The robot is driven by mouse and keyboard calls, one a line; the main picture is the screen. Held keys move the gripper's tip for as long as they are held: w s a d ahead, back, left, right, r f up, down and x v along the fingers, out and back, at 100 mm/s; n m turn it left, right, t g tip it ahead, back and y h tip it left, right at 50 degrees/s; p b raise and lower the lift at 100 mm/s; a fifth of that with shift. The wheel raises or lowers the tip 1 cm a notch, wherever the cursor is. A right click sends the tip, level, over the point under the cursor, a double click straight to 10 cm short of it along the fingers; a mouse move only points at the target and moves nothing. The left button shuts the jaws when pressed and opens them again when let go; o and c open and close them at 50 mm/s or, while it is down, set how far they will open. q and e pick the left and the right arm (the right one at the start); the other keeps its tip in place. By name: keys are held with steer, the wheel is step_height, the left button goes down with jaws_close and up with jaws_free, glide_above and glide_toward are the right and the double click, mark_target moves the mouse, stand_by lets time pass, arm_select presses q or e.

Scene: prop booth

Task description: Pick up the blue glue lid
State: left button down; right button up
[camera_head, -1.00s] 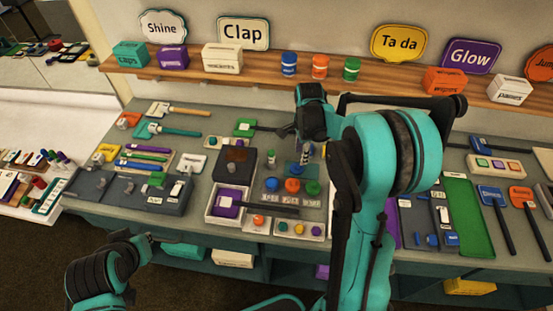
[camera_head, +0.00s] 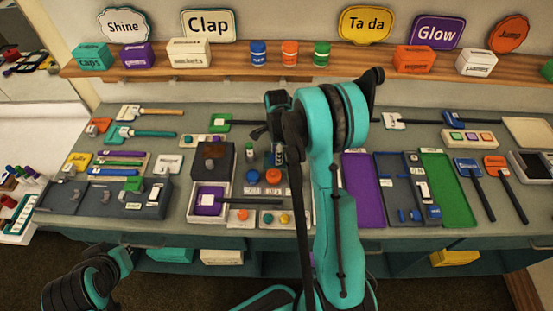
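The blue lid (camera_head: 253,176) is a small round blue disc lying on the workbench, just left of a matching orange lid (camera_head: 273,176). It lies in front of my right arm's hand and nothing covers it. My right gripper (camera_head: 259,133) is dark and small in the view, behind and above the blue lid and apart from it. My own arm partly hides it, so its opening cannot be told. My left arm shows at the lower left, but its gripper is not visible.
Small coloured buttons lie in front. Blue, orange and green pots (camera_head: 289,53) stand on the rear shelf. A purple tray (camera_head: 364,195) lies to the right.

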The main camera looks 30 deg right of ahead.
steer(key=shift+r, duration=0.1)
jaws_close()
